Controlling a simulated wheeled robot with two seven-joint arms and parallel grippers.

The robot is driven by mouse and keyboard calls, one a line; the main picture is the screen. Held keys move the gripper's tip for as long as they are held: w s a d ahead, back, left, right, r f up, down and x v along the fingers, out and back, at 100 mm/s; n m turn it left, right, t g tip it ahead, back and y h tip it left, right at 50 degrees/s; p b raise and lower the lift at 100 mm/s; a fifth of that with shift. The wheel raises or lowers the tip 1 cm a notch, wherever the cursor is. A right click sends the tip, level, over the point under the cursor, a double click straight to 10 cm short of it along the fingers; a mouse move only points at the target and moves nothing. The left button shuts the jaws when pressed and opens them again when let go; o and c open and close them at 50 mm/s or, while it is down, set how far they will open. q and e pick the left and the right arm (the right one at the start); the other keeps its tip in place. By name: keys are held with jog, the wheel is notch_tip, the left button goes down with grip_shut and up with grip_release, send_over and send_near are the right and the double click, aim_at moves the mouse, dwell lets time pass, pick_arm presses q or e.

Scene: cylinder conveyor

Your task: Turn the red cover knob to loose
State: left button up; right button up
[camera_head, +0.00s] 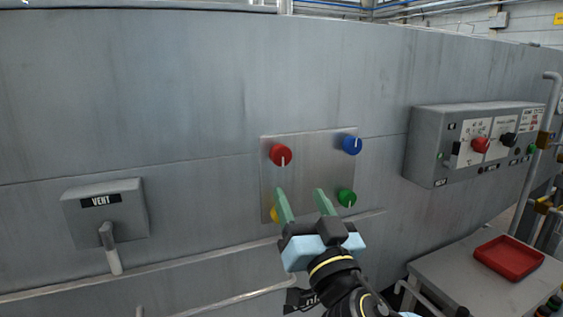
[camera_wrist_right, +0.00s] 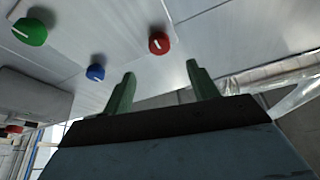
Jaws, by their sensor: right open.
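A red knob (camera_head: 281,155) sits at the upper left of a square metal plate (camera_head: 305,150) on the grey wall, its white mark pointing down. A second red knob (camera_head: 480,145) is on the control box further right; no label tells me which is the cover knob. My right gripper (camera_head: 300,192) is open and empty, its green fingers raised in front of the plate, below the plate's red knob and apart from it. In the right wrist view the plate's red knob (camera_wrist_right: 159,43) shows just beyond the open fingers (camera_wrist_right: 160,72). My left gripper is not in view.
The plate also holds a blue knob (camera_head: 352,145), a green knob (camera_head: 346,198) and a yellow knob (camera_head: 274,214), partly hidden by my gripper. A VENT box (camera_head: 105,211) with a lever is at left. A red tray (camera_head: 508,258) lies on a table at right.

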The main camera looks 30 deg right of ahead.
aim_at(283, 158)
jog(key=p+x, duration=0.2)
jog(key=x, duration=0.8)
jog(key=shift+w, duration=0.2)
jog(key=shift+w+p, duration=0.25)
jog(key=shift+p, duration=0.05)
jog(key=shift+w+r, duration=0.1)
jog(key=shift+w, duration=0.05)
jog(key=shift+c, duration=0.9)
jog(key=c, duration=0.8)
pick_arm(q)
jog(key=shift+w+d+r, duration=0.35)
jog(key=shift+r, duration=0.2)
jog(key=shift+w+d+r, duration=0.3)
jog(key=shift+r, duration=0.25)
